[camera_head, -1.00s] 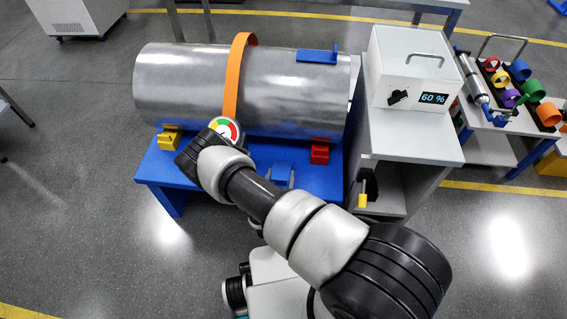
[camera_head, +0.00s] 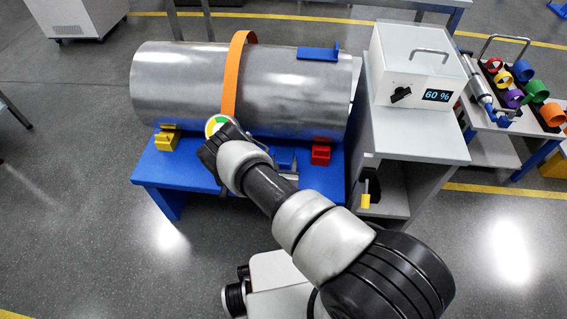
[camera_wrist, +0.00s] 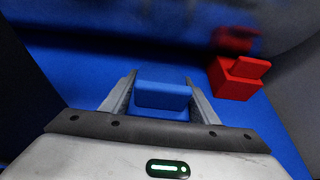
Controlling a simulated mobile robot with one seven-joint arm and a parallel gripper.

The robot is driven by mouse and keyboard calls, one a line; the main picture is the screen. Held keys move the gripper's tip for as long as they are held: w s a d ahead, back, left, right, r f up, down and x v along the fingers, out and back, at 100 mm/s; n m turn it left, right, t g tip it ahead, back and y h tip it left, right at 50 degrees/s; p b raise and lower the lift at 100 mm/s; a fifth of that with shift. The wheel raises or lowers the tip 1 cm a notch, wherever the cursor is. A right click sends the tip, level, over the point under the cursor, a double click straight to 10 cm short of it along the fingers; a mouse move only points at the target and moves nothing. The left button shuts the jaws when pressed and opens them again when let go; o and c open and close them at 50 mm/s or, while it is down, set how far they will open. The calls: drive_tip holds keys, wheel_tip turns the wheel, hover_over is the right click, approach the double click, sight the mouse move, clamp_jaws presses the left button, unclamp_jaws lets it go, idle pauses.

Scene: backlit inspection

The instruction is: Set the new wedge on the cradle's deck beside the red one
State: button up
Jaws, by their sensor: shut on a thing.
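The blue wedge (camera_wrist: 163,97) is between the fingers of my gripper (camera_wrist: 162,92) in the wrist view. In the head view the wedge (camera_head: 285,158) is partly hidden by my arm, with my gripper (camera_head: 285,166) at it. The red wedge (camera_head: 320,155) stands on the blue cradle deck (camera_head: 160,172), against the cylinder's lower front. In the wrist view the red wedge (camera_wrist: 234,80) is right of my gripper and slightly farther in, with a gap of bare deck (camera_wrist: 202,72) between. I cannot tell whether the blue wedge touches the deck.
A large metal cylinder (camera_head: 185,85) with an orange strap (camera_head: 233,85) lies behind the deck. A yellow wedge (camera_head: 166,141) is at the deck's left. A round gauge (camera_head: 216,124) sits below the strap. A grey cabinet (camera_head: 415,137) with a white box (camera_head: 420,55) stands right.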

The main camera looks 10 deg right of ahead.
drive_tip(key=shift+f, duration=0.1)
drive_tip(key=o, duration=1.4)
